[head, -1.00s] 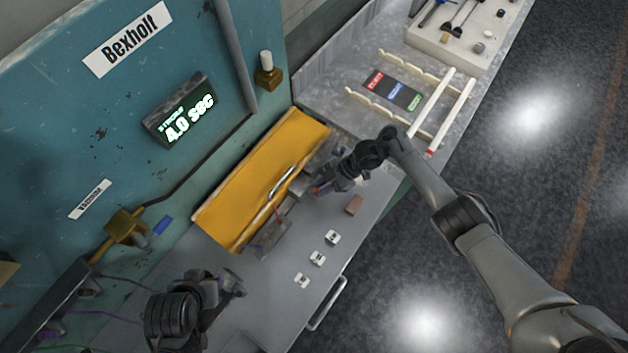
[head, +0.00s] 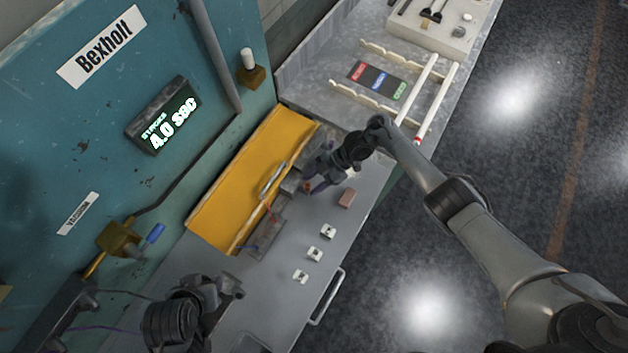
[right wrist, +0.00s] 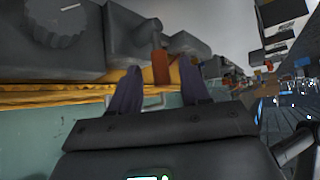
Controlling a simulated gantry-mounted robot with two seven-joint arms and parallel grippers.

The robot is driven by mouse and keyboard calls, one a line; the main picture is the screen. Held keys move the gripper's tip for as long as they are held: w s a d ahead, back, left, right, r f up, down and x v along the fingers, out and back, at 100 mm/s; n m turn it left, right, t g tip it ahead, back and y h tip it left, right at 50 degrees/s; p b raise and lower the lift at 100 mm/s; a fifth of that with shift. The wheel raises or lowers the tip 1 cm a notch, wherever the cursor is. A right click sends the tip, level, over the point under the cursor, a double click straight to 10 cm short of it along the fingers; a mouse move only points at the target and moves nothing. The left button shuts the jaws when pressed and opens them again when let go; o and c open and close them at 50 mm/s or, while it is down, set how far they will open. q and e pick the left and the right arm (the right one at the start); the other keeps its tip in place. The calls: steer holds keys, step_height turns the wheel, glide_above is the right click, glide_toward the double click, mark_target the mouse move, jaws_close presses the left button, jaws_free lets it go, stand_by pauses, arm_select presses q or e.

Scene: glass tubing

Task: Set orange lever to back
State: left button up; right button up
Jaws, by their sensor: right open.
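The orange lever (right wrist: 161,68) is a short orange-brown peg on a grey block in the right wrist view. It lies between the two fingers of my right gripper (right wrist: 158,80), which are open on either side of it with visible gaps.
The yellow panel (head: 236,186) stands behind the fixture. Several small white switches (head: 314,254) and a reddish-brown block (head: 346,198) are on the grey bench (head: 290,300). A wooden rack (head: 405,116) with white tubes stands at the upper right.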

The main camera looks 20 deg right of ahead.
steer(key=shift+r, duration=0.1)
steer(key=v, duration=1)
steer(key=shift+d+r, duration=0.25)
steer(key=shift+d, duration=0.05)
steer(key=shift+p, duration=0.3)
